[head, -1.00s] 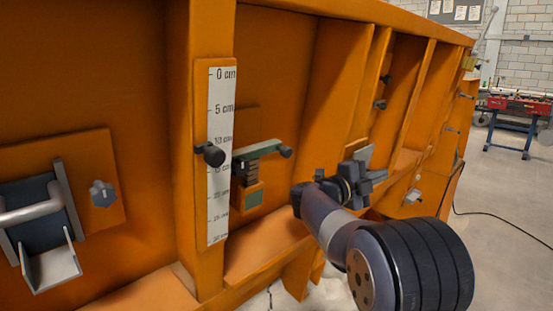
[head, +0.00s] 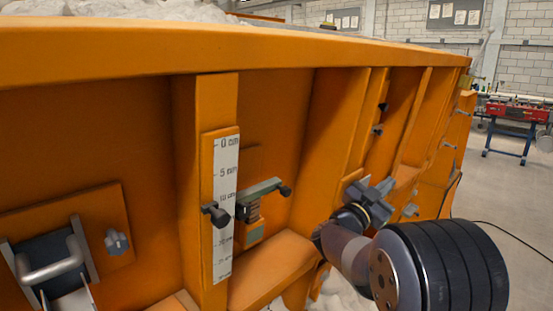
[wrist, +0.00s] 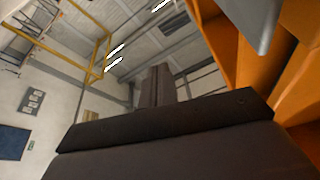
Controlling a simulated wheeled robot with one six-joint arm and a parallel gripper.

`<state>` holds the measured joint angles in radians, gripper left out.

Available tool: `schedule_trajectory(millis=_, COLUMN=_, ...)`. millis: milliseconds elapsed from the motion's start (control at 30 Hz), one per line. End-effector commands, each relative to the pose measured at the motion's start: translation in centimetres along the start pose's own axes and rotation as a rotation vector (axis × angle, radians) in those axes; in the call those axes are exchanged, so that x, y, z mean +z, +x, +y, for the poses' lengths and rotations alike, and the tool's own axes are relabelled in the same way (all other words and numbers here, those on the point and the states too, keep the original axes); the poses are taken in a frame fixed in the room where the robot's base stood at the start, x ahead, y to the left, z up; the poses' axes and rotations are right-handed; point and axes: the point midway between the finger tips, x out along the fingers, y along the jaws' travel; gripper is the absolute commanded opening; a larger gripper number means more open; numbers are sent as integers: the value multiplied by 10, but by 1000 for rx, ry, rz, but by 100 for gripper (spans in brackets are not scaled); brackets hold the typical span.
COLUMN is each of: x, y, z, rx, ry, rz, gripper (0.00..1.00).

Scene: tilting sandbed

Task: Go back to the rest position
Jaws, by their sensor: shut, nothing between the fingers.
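My gripper (head: 376,196) is in front of the orange sandbed wall (head: 285,62), right of the scale and lever. In the wrist view its dark fingers (wrist: 158,86) are together with nothing between them. They point up towards the hall ceiling. My folded arm fills the lower right of the head view, and part of the wall behind it is hidden.
A white centimetre scale (head: 226,205) with a black knob (head: 215,214), a green-grey lever (head: 262,190) and a grey latch handle (head: 52,264) stick out of the wall. A red-and-blue bench (head: 515,115) stands back right. Open floor lies right.

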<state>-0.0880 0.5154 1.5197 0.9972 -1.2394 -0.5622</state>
Motion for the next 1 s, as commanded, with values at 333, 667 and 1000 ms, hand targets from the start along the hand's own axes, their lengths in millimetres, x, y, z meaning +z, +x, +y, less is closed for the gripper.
schedule_trajectory(millis=333, x=-15, y=5, z=-10, rx=-63, ry=-180, rz=-2, gripper=0)
schedule_trajectory(millis=667, x=-17, y=6, z=-13, rx=-91, ry=-258, rz=-1, gripper=0)
schedule_trajectory(millis=1000, x=-16, y=5, z=-13, rx=-92, ry=-261, rz=-1, gripper=0)
